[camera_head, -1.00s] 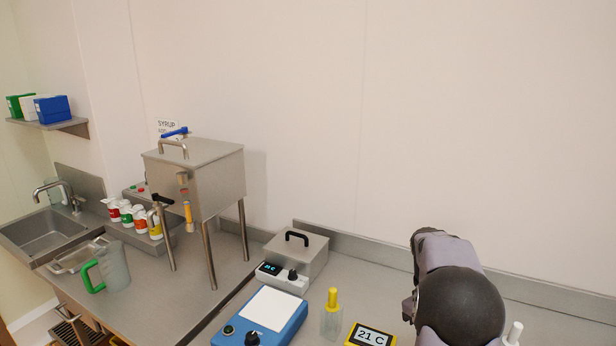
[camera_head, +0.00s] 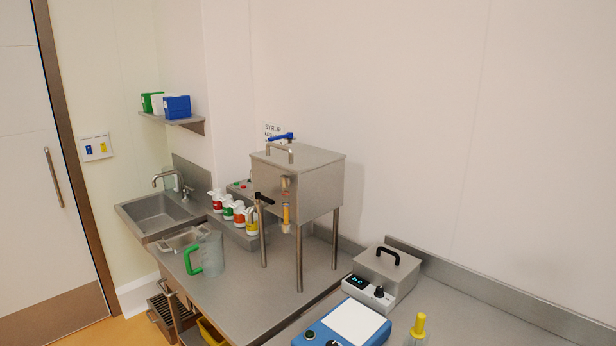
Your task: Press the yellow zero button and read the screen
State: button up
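No button that I can tell is the yellow zero button shows. A blue bench device (camera_head: 379,336) with a white square plate (camera_head: 355,322) stands at the bottom edge, its front cut off by the frame. A small green button (camera_head: 310,334) and part of a dark knob show on it. A steel box unit (camera_head: 388,272) behind it has a small dark screen (camera_head: 357,282) with pale characters too small to read surely. My gripper is not in view.
A steel hopper (camera_head: 318,190) on legs stands mid-counter. A jug with a green handle (camera_head: 209,254), several bottles (camera_head: 239,212) and a sink (camera_head: 160,212) are to its left. A yellow-capped bottle (camera_head: 418,326) stands right of the blue device. A door (camera_head: 50,170) is far left.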

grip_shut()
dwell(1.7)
